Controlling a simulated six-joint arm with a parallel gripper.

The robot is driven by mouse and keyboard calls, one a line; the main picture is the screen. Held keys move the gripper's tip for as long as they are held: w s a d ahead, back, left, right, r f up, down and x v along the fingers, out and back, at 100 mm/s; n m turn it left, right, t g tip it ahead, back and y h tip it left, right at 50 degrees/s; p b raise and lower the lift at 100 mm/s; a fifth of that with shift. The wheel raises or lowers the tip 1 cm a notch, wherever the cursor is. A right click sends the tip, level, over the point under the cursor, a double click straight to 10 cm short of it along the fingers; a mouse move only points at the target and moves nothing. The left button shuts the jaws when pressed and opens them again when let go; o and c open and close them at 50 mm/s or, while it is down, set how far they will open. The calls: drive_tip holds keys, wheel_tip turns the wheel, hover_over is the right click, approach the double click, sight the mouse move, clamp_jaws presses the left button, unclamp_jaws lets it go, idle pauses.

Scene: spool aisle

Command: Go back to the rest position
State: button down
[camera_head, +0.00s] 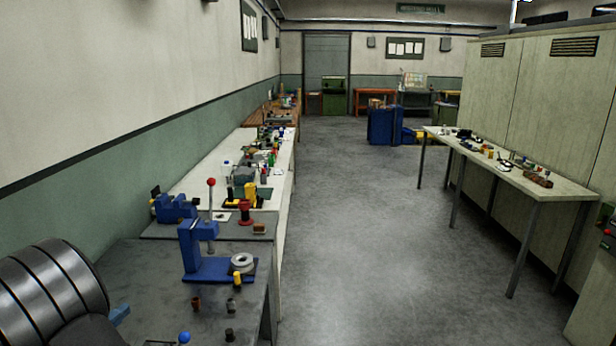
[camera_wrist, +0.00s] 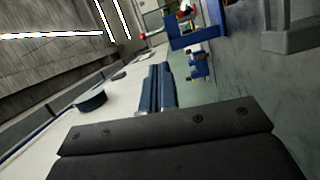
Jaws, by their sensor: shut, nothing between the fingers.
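My gripper (camera_wrist: 159,68) shows in the wrist view as two dark blue fingers side by side, shut with nothing between them. It appears raised, with no object touching the fingertips. The wrist view is tilted, with ceiling lights at upper left and blue bench equipment (camera_wrist: 185,38) beyond the fingertips.
A blue press (camera_head: 193,250) stands on the grey bench (camera_head: 160,275) near my arm, with a light ring (camera_head: 242,262) on its base. A blue vise (camera_head: 173,208) is behind it. A parts table (camera_head: 560,187) stands right. The aisle floor (camera_head: 375,240) is clear.

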drive_tip(key=a+f+n+t, duration=0.1)
drive_tip(key=a+n, duration=0.4)
drive_tip(key=a, duration=0.2)
drive_tip(key=shift+s+f, duration=0.35)
drive_tip(key=shift+s, duration=0.05)
drive_tip(key=d+r+m+g, duration=0.1)
drive_tip(key=d+m+g, duration=0.1)
drive_tip(key=d+m, duration=0.6)
drive_tip(key=shift+w+d+y, duration=0.3)
drive_tip(key=shift+w+d, duration=0.1)
drive_tip(key=shift+d, duration=1.05)
